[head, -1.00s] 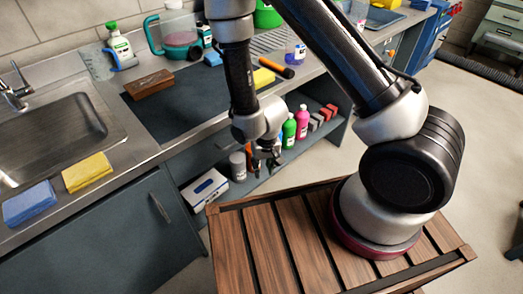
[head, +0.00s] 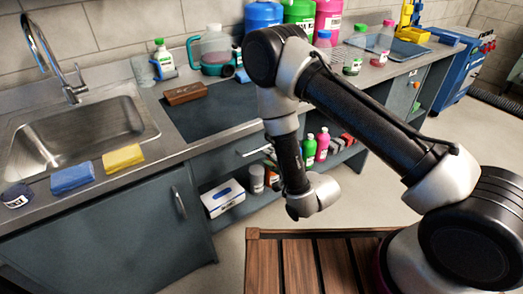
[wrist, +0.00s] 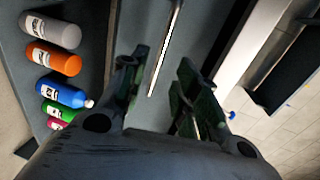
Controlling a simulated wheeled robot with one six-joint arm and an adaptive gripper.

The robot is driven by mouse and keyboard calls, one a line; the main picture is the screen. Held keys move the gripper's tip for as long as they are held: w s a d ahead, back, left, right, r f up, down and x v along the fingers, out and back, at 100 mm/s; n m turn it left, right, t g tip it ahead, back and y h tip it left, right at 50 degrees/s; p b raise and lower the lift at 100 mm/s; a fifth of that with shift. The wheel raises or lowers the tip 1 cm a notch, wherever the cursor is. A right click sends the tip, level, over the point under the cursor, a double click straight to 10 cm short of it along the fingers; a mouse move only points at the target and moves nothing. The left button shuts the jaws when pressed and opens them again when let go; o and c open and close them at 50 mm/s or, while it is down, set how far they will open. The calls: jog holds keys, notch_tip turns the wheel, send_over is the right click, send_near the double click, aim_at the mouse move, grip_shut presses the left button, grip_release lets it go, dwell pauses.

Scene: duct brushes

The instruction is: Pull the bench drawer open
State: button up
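The bench drawer (head: 228,160) is a dark grey-blue front under the worktop, and it looks closed. Its bar handle (head: 256,151) is metallic and partly hidden by my arm in the head view. In the wrist view the handle (wrist: 166,48) runs as a bright bar down between the fingers of my gripper (wrist: 160,88). The fingers are apart, one on each side of the bar's line, and I see no clear contact. In the head view my gripper is mostly hidden behind my wrist.
Below the drawer, an open shelf holds a white box (head: 223,198), a green bottle (head: 309,150), a pink bottle (head: 322,146) and others. A cupboard door with a handle (head: 179,203) is to the left. The sink (head: 75,135) and sponges are above it.

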aim_at(260, 149)
jog(key=x, duration=0.7)
jog(key=shift+w+a, duration=0.2)
jog(key=shift+w, duration=0.05)
jog(key=shift+c, duration=0.3)
grip_shut()
